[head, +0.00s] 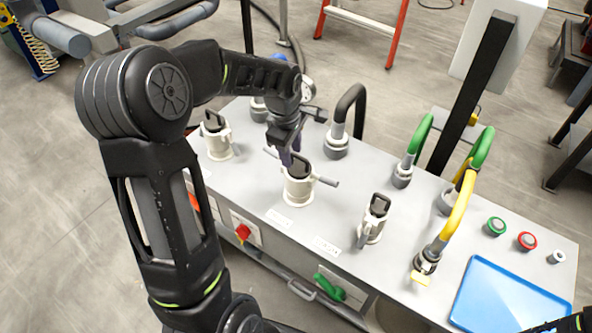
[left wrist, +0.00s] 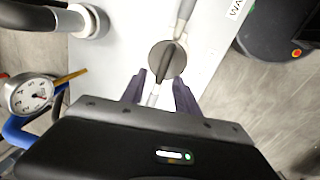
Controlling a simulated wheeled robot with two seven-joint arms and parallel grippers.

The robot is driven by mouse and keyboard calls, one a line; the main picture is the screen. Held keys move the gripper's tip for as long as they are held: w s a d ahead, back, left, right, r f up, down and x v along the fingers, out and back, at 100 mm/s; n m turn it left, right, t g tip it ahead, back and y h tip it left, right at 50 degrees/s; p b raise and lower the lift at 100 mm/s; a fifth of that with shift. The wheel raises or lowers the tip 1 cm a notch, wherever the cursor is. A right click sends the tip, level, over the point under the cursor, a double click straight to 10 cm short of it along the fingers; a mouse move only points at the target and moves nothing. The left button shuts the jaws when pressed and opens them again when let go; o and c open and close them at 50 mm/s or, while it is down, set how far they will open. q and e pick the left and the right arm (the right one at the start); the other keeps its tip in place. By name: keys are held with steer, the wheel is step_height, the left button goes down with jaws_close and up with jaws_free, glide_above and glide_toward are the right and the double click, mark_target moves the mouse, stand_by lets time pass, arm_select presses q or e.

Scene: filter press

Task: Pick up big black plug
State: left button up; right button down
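A large black plug (head: 299,166) with a raised grip sits in the middle cream coupling (head: 298,190) on the grey bench. My left gripper (head: 290,149) is directly above it, pointing down. In the left wrist view, the round dark plug top (left wrist: 166,59) lies just ahead of and between the spread fingers of the left gripper (left wrist: 163,90). The gripper is open and holds nothing; whether a finger touches the plug cannot be told. Other black plugs sit in the left coupling (head: 215,124) and the right coupling (head: 374,208).
A black hose (head: 355,97) stands behind the middle coupling. Green hoses (head: 420,134) and a yellow hose (head: 461,205) rise at right. A blue tray (head: 510,297) lies at the bench's right end. A gauge (left wrist: 33,95) is near the gripper. Levers stick out from the couplings.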

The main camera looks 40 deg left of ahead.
stand_by(0.4)
arm_select(q)
jaws_close()
stand_by(1.3)
